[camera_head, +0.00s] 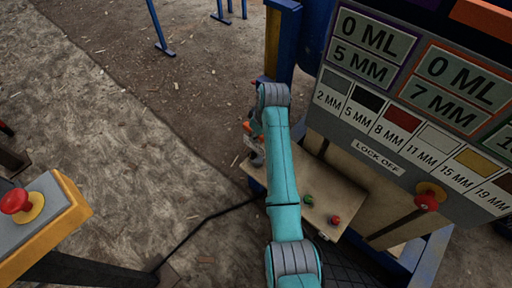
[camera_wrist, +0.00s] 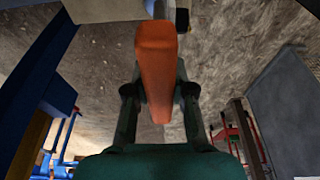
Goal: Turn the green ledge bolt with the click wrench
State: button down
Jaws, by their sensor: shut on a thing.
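My gripper (camera_wrist: 160,92) is shut on the orange handle of the click wrench (camera_wrist: 156,55), one finger on each side of it in the wrist view. The wrench's far end is dark and partly cut off at the top of that view. In the head view a bit of orange (camera_head: 248,128) shows beside my teal arm, which hides most of the gripper and wrench. The green ledge bolt (camera_head: 308,199) stands on the tan ledge (camera_head: 350,200), to the right of my forearm and apart from the gripper. A red bolt (camera_head: 335,219) stands close to it.
A grey sign panel (camera_head: 375,157) with size labels rises behind the ledge. A red knob (camera_head: 427,202) sits at its lower right. A yellow and grey box with a red button (camera_head: 15,201) stands at the left. A blue post (camera_head: 283,45) stands behind my arm. Open ground lies left.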

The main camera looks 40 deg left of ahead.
jog(key=shift+a+v, duration=0.25)
jog(key=shift+v, duration=0.7)
jog(key=shift+a+v, duration=0.2)
jog(key=shift+v, duration=0.8)
dwell(0.4)
dwell(0.3)
